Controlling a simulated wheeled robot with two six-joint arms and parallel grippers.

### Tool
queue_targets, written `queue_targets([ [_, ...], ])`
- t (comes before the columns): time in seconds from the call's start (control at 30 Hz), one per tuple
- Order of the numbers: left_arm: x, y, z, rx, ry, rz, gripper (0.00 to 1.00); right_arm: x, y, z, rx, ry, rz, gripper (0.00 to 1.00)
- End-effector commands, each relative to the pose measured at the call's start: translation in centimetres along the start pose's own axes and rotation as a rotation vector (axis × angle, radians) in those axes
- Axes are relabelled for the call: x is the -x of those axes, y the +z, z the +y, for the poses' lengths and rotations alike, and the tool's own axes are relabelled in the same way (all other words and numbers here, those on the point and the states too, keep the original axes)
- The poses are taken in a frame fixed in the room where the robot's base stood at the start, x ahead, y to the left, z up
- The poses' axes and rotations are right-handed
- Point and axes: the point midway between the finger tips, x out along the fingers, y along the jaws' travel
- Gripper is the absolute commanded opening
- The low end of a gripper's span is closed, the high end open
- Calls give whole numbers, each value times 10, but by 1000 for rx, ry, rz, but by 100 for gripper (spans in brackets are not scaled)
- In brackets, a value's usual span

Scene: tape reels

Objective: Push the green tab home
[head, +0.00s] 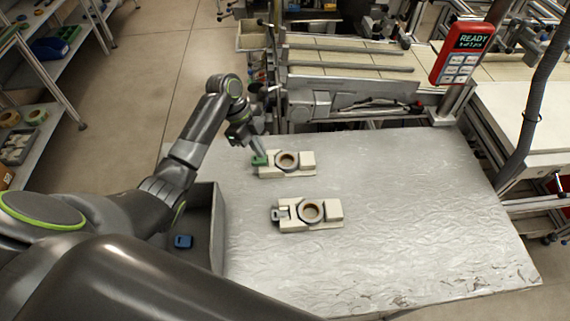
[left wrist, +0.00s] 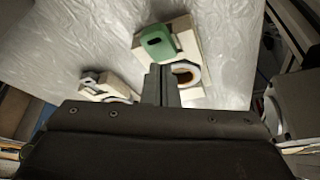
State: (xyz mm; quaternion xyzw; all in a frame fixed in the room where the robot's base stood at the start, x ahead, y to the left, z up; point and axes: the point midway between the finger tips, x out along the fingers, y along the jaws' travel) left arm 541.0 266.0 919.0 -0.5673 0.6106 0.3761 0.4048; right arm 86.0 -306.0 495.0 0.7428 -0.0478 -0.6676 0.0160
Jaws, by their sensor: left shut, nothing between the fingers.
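The green tab (head: 259,160) sits at the left end of the farther cream holder (head: 306,159), which carries a reel with a brown core (head: 287,160). In the left wrist view the green tab (left wrist: 157,44) has a slot in it and lies at the holder's end. My left gripper (head: 258,151) is shut and empty, pointing down close by the tab. Its fingers (left wrist: 161,80) also show in the left wrist view, partly covering the holder and reel. I cannot tell whether they touch the tab. My right gripper is out of view.
A nearer cream holder (head: 334,209) has a grey tab (head: 281,214) at its left and a reel (head: 311,211). A grey bin (head: 216,225) with a blue piece (head: 183,241) stands at the table's left. A red READY panel (head: 462,53) stands behind. The table's right side is clear.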

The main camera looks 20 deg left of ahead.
Motion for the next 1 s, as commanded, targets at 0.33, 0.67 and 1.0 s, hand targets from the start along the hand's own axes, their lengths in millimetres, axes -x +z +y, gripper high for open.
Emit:
queue_targets([
  [0.33, -5, 2, 0, 0, 0, 0, 0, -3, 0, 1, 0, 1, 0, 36],
  [0.67, -9, 4, 0, 0, 0, 0, 0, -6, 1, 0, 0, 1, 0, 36],
  [1.0, -14, 6, 0, 0, 0, 0, 0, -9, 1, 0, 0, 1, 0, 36],
])
